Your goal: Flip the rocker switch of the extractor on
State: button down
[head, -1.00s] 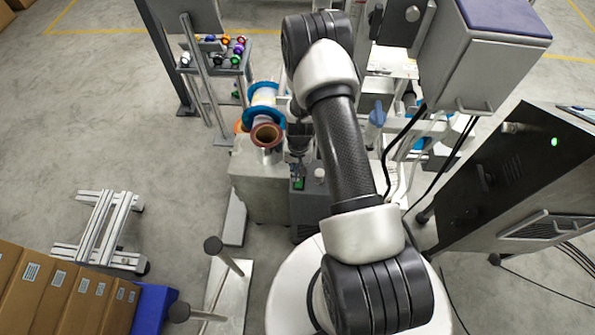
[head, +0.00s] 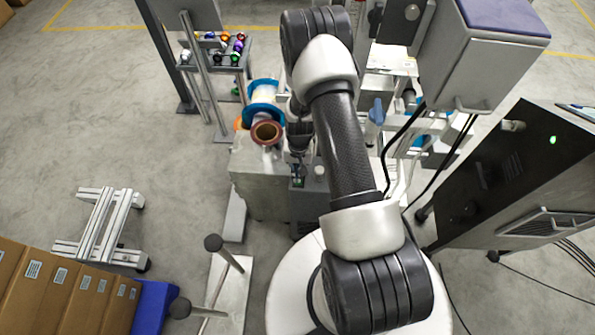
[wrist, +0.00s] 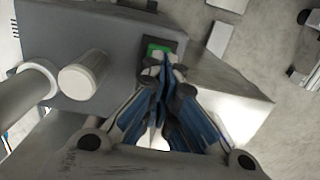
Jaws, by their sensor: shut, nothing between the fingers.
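The extractor (wrist: 105,30) is a grey box, seen from above in the wrist view. Its rocker switch (wrist: 157,47) is green in a dark frame on the box's top. In the head view a small green spot of the switch (head: 298,182) shows just below my gripper (head: 298,152). In the wrist view my gripper (wrist: 170,65) is shut and empty, its fingertips at the near edge of the switch and covering part of it. I cannot tell whether they touch it or which way the rocker is tilted.
A white ribbed knob (wrist: 82,80) and a pale pipe (wrist: 25,88) stand on the extractor left of my fingers. A dark cabinet (head: 510,180) with a green light stands at right.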

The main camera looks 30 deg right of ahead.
notch_tip(320, 180, up, 14)
jog(key=w+d+p, duration=0.1)
jog(key=w+p, duration=0.1)
jog(key=p, duration=0.3)
jog(key=shift+d, duration=0.2)
jog(key=shift+f, duration=0.1)
jog(key=s+a+r+n+t, duration=0.15)
jog(key=a+r, duration=0.25)
jog(key=r, duration=0.9)
jog(key=s+a+r+n+t, duration=0.1)
jog(key=s+a+r+n, duration=0.15)
jog(key=r, duration=1.15)
jog(key=s+a+r+n+t, duration=0.1)
jog(key=s+a+r, duration=0.2)
jog(key=s, duration=0.6)
jog(key=s+a+r+n+t, duration=0.1)
jog(key=s+a+r, duration=0.2)
jog(key=s+r, duration=0.4)
jog(key=shift+s+a+r+n+t+h, duration=0.3)
jog(key=shift+s+r+n+t, duration=0.1)
jog(key=shift+s, duration=0.45)
